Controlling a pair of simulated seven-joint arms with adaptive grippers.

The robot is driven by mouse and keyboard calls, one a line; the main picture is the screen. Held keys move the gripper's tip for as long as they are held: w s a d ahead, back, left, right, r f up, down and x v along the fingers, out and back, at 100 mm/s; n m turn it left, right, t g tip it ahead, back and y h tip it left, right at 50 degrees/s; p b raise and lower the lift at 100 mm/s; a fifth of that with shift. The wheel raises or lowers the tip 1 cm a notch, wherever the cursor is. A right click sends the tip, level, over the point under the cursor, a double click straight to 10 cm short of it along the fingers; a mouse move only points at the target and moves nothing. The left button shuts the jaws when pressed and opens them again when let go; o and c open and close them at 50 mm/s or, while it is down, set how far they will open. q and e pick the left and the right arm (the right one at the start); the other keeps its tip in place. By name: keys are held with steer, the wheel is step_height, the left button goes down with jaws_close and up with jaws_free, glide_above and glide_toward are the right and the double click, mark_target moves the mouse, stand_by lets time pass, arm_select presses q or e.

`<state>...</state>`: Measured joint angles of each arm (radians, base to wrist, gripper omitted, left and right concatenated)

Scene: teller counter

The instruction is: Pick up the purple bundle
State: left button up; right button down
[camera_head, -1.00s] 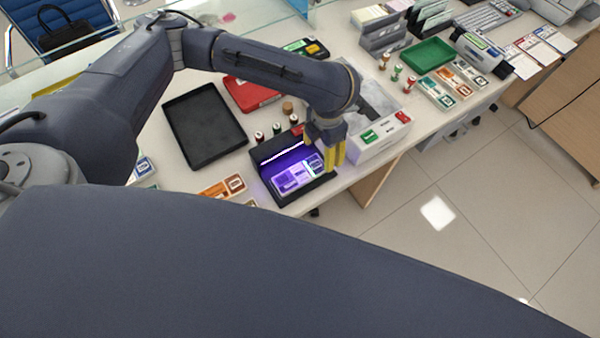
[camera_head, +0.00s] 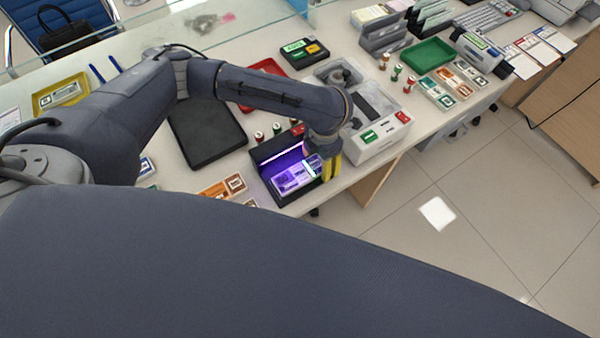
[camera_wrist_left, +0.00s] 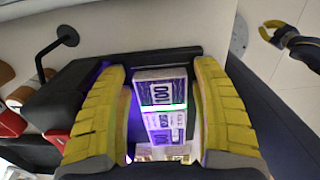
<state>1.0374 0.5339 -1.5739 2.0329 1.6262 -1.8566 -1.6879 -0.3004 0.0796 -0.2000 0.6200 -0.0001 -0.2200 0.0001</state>
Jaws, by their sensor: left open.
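The purple-lit banknote bundle (camera_head: 287,181) lies in the open black box (camera_head: 262,160) under a violet light. A second bundle (camera_head: 312,166) with a greenish band lies to its right, partly behind my left gripper (camera_head: 331,168). My left gripper points down at the box's right end, with its yellow fingers apart. In the left wrist view, a pale bundle with purple print (camera_wrist_left: 162,92) and a bright green stripe shows between the open fingers of the left gripper (camera_wrist_left: 160,105). I cannot tell whether they touch it. A yellow-and-black gripper, apparently my right one (camera_wrist_left: 280,36), shows small above the floor.
A white machine (camera_head: 372,142) stands close on the right of the box. Small rolls (camera_head: 276,129) stand behind it, a black tray (camera_head: 205,135) lies to the left, and orange-banded bundles (camera_head: 222,187) lie to the front left. The counter's front edge is close.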

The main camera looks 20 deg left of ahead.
arm_select(q)
steer(key=shift+c, duration=0.4)
steer(key=c, duration=1)
steer(key=shift+c, duration=0.2)
